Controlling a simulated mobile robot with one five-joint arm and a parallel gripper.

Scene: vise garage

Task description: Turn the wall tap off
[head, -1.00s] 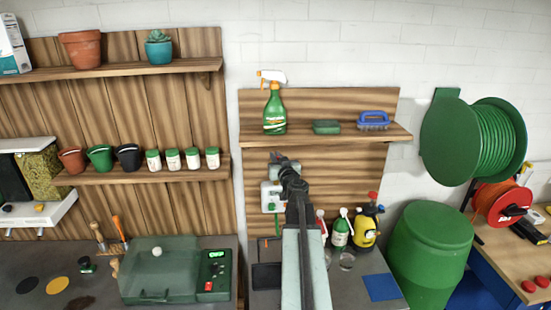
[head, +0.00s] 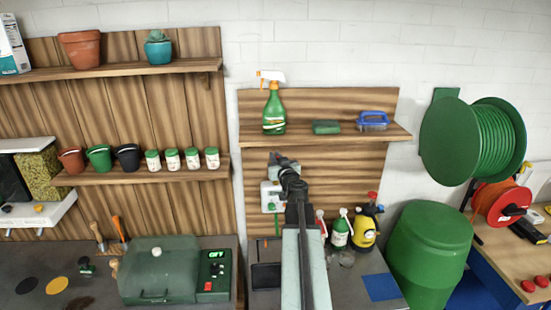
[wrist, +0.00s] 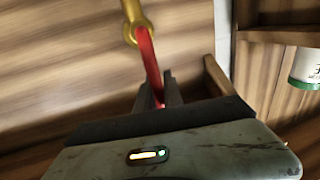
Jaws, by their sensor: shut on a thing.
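The wall tap shows in the wrist view as a brass body (wrist: 136,20) with a red lever (wrist: 148,62) hanging down from its ring. My gripper (wrist: 160,95) is shut on the lower end of the red lever, with a finger on each side of it. In the head view my gripper (head: 284,163) is up against the wooden wall panel, below the shelf with the spray bottle. The tap is hidden there behind my gripper and arm.
A white box (head: 269,196) is on the panel just left of my arm. Above is a shelf (head: 350,136) with a spray bottle (head: 274,112), a green sponge and a blue brush (head: 372,121). Bottles and a yellow sprayer (head: 364,228) stand right of my arm.

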